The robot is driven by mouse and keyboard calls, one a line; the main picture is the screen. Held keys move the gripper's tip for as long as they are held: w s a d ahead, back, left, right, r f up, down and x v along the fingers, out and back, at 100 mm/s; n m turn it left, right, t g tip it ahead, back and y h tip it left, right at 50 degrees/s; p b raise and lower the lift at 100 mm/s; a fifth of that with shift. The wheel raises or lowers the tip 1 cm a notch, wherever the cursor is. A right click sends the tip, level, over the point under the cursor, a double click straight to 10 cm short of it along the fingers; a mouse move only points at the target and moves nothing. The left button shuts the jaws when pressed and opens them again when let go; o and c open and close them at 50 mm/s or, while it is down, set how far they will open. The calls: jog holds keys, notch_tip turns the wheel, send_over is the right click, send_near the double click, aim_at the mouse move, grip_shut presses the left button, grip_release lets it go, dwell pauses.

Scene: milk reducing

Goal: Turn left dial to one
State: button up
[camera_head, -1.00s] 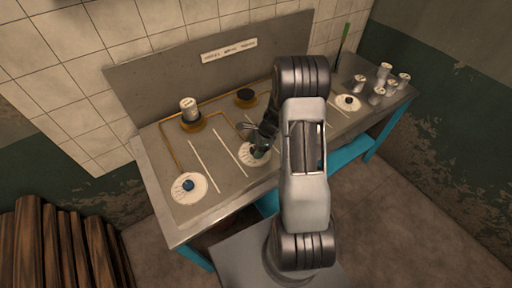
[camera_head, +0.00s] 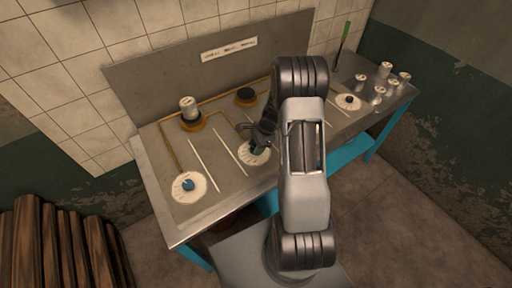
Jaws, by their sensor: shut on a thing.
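The left dial is a round white plate (camera_head: 189,195) with a blue knob (camera_head: 188,184) at the front left of the grey worktop, with nothing touching it. A second white dial plate (camera_head: 245,158) lies to its right, in the middle. My gripper (camera_head: 257,146) is down at this middle dial, shut on its knob, which the fingers mostly hide. A third dial (camera_head: 348,102) with a dark knob is at the right. The marks on the dials are too small to read.
A pale can (camera_head: 189,108) stands on a round burner at the back left; a dark burner (camera_head: 245,97) is to its right. Several pale containers (camera_head: 386,70) and a green upright item (camera_head: 342,40) are at the right end. Thin pale strips lie between the dials.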

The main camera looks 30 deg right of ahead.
jog(key=n+g, duration=0.1)
jog(key=n, duration=0.1)
jog(key=shift+w+n+b, duration=0.1)
jog(key=shift+n+b, duration=0.2)
jog(key=shift+n, duration=0.1)
jog(key=o, duration=0.9)
jog(key=b+v, duration=0.1)
jog(key=v, duration=1.2)
jog(key=shift+r, duration=0.45)
